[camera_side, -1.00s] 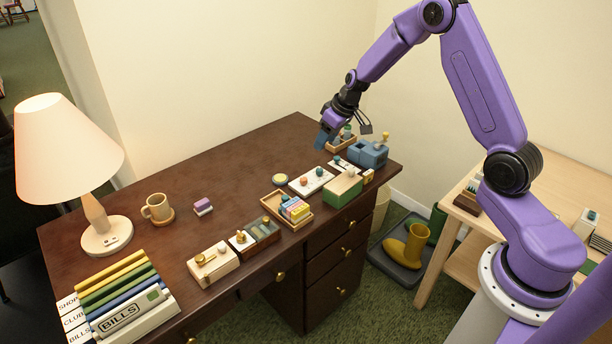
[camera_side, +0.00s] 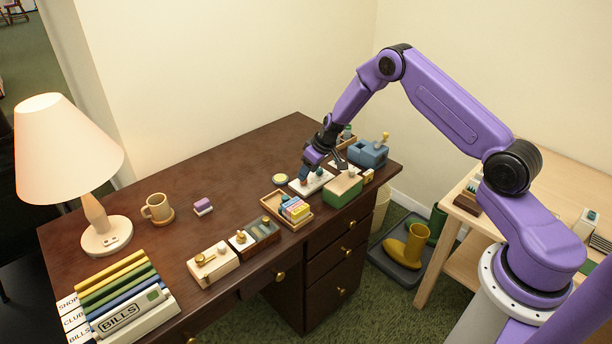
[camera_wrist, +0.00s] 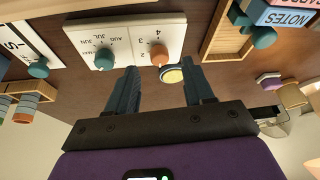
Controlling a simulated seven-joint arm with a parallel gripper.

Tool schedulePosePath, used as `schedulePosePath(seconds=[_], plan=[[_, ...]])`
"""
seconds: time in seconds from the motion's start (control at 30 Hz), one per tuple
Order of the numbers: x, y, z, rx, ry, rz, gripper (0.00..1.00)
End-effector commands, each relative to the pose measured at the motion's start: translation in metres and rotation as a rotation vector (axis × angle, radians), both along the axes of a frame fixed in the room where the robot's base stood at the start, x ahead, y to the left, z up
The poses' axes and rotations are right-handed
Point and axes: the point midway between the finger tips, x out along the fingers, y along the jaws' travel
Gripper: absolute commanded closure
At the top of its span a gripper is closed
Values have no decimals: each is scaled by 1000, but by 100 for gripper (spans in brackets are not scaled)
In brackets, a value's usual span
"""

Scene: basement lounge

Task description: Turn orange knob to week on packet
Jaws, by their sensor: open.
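A white panel (camera_wrist: 122,24) carries an orange knob (camera_wrist: 160,54) beside the numbers 2, 3 and 4, and a teal knob (camera_wrist: 103,59) beside month labels such as JUL and AUG. The panel (camera_side: 323,181) lies on the desk in the side view. My gripper (camera_wrist: 160,66) is open and empty, with the orange knob between or just beyond its two fingertips; contact cannot be told. In the side view my gripper (camera_side: 306,172) is low over the panel and hides the orange knob. I cannot make out the week on any packet, nor the knob's exact setting.
A green-sided box (camera_side: 345,191) stands close to the panel, with a blue block (camera_side: 368,154) behind it. A wooden tray (camera_side: 270,204) of coloured blocks is in front. A yellow round disc (camera_side: 280,179) lies left of the panel. The back-left desktop is clear.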

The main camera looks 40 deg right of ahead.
Motion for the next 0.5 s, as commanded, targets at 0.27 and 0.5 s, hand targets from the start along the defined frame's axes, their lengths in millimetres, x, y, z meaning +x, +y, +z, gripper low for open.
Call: schedulePosePath(seconds=[0.27, 0.5], plan=[[10, 3, -24, 0, 0, -1, 48], [11, 3, -28, 0, 0, -1, 48]])
